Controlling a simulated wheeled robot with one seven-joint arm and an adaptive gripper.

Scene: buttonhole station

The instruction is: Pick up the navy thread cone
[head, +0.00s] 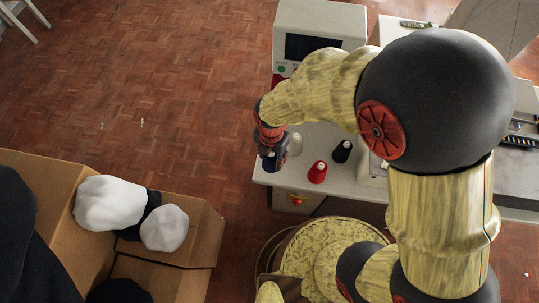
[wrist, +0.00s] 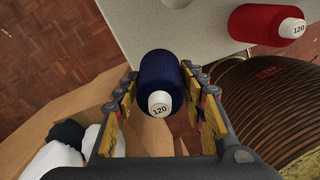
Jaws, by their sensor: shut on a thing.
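The navy thread cone (wrist: 160,72) sits between the two fingers of my gripper (wrist: 163,90) in the wrist view. Its white end marked 120 faces the camera. My gripper is shut on it, with a finger on each side. In the head view my gripper (head: 271,148) hangs at the left edge of the work table, and the dark blue cone (head: 271,163) shows partly at its lower end. In the wrist view the cone overlaps the table's edge. I cannot tell its exact height above the table.
A red cone (head: 317,172), a black cone (head: 343,151) and a white cone (head: 295,144) stand on the table (head: 325,137). A machine (head: 318,20) stands behind them. A cardboard box (head: 205,222) with white and black bundles is at lower left. Floor between is clear.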

